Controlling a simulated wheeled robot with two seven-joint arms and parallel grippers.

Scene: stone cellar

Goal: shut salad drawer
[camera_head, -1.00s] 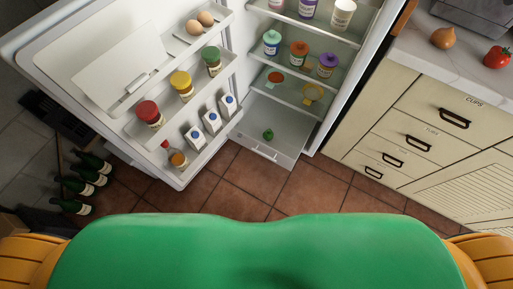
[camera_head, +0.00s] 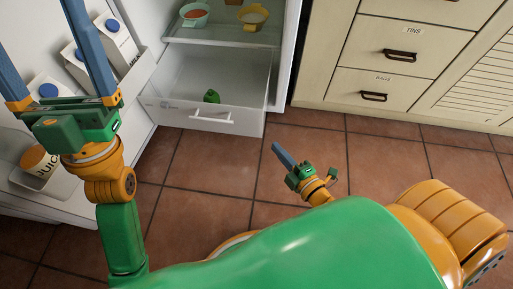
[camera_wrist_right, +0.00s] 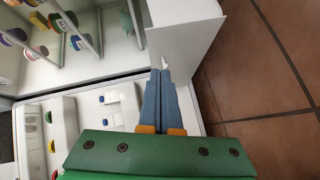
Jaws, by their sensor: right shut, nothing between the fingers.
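The salad drawer (camera_head: 240,123) is a pale bin at the bottom of the open fridge, pulled out, with a bar handle (camera_head: 211,117) on its front. A small green vegetable (camera_head: 211,96) lies inside. My right gripper (camera_head: 277,148) is shut and empty, low over the floor, in front and to the right of the drawer and apart from it. In the right wrist view its fingers (camera_wrist_right: 161,73) point towards a white panel (camera_wrist_right: 187,42), seemingly the drawer front.
A shelf with bowls (camera_head: 195,14) is above the drawer. Cream cabinets (camera_head: 385,60) stand at the right. The tiled floor (camera_head: 375,160) between is clear.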

